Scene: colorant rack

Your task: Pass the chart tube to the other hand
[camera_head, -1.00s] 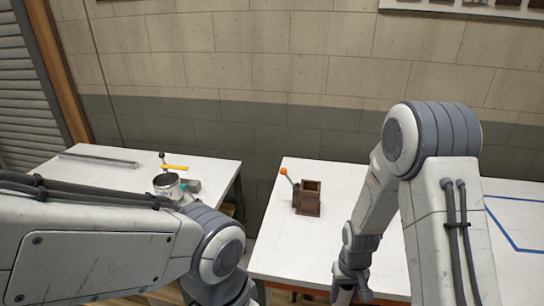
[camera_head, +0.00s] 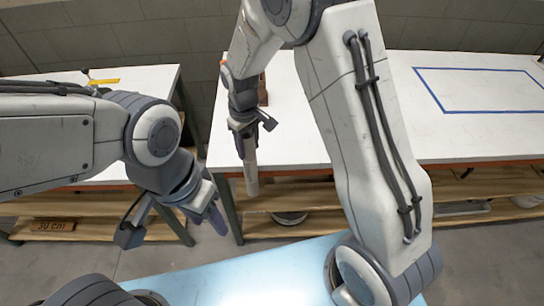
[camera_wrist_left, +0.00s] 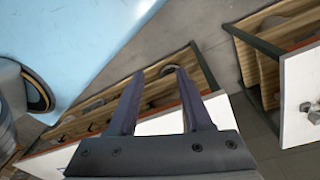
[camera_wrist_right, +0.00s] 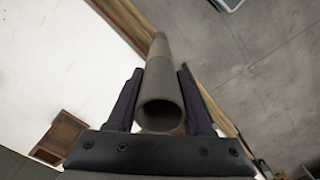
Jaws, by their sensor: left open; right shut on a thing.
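The chart tube (camera_head: 251,178) is a grey-beige hollow cylinder. In the head view it hangs roughly upright below my right gripper (camera_head: 249,128), in front of the right table's front edge. In the right wrist view the tube (camera_wrist_right: 160,72) lies between the two fingers, its open round end towards the camera; my right gripper is shut on it. My left gripper (camera_head: 173,230) is open and empty, lower and to the left of the tube, apart from it. The left wrist view shows its spread fingers (camera_wrist_left: 156,85) with nothing between them.
The white right table (camera_head: 310,135) has a blue outlined rectangle (camera_head: 480,90) and wooden shelves below. The brown block-like fixture (camera_wrist_right: 62,138) on it is mostly hidden in the head view. A second white table (camera_head: 150,85) stands left, with a gap between them.

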